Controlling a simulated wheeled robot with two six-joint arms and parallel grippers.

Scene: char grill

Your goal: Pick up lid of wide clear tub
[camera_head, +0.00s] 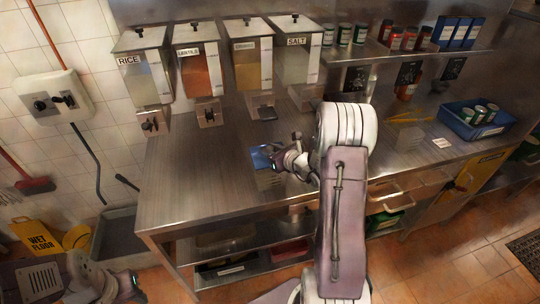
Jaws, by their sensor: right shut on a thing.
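My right gripper (273,157) reaches over the steel counter and is shut on a small blue piece, which looks like the tub's blue lid (261,157). My gripper and wrist cover part of it. Under the gripper, a faint see-through shape (268,179) may be the wide clear tub, but its outline is too unclear to be sure. I cannot tell whether the lid touches it. My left gripper (134,282) is at the lower left, off the counter and low, with its fingers not clearly visible.
Dispensers labelled rice (147,75) and salt (297,55) stand along the counter's back, with two more between them. A blue crate (474,121) with cans stands at the right. The counter's left part (190,185) is clear. A shelf above holds jars.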

